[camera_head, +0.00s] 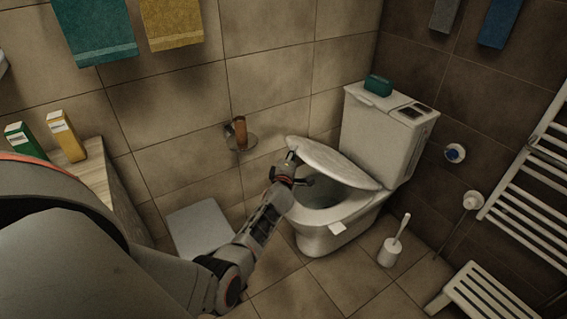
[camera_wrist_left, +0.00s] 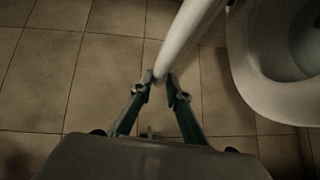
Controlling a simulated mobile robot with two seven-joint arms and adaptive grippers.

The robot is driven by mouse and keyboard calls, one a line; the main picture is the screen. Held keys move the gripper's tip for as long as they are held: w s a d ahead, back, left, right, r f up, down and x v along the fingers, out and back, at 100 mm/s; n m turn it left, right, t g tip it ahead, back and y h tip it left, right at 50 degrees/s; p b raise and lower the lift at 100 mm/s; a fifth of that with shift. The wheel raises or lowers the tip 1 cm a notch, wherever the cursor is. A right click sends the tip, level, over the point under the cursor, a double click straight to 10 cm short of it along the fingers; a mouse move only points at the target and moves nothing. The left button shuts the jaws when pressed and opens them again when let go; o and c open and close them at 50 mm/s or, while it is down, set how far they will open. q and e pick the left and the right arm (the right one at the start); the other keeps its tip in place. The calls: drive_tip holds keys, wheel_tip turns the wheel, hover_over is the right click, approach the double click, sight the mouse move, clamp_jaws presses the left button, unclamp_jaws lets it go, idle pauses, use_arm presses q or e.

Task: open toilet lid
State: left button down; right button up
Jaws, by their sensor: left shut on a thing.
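The white toilet (camera_head: 325,238) stands against the wall at right of centre in the head view. Its lid (camera_head: 338,163) is partly raised and tilted, with the open bowl visible beneath it. My left gripper (camera_head: 287,172) is at the lid's front edge, shut on it. In the left wrist view the fingertips (camera_wrist_left: 160,82) pinch the lower end of the lid's edge (camera_wrist_left: 186,38), and the bowl rim (camera_wrist_left: 238,75) shows to the right. The lid's hinge side is at the tank. My right gripper is not in view.
A toilet brush in a white holder (camera_head: 389,252) stands on the floor right of the toilet. A white slatted stool (camera_head: 480,290) and a towel radiator (camera_head: 525,170) are further right. A light grey box-like bin (camera_head: 200,228) stands near my left arm. A paper holder (camera_head: 240,138) is on the wall.

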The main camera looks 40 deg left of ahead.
use_arm(q)
drive_tip(key=shift+w+d+r, duration=0.3)
drive_tip(key=shift+w+r, duration=0.25)
drive_tip(key=shift+r, duration=0.2)
drive_tip(key=c, duration=2.2)
unclamp_jaws()
drive_tip(key=shift+f, duration=0.1)
drive_tip(key=shift+o, duration=1.1)
drive_tip(key=shift+w+f, duration=0.1)
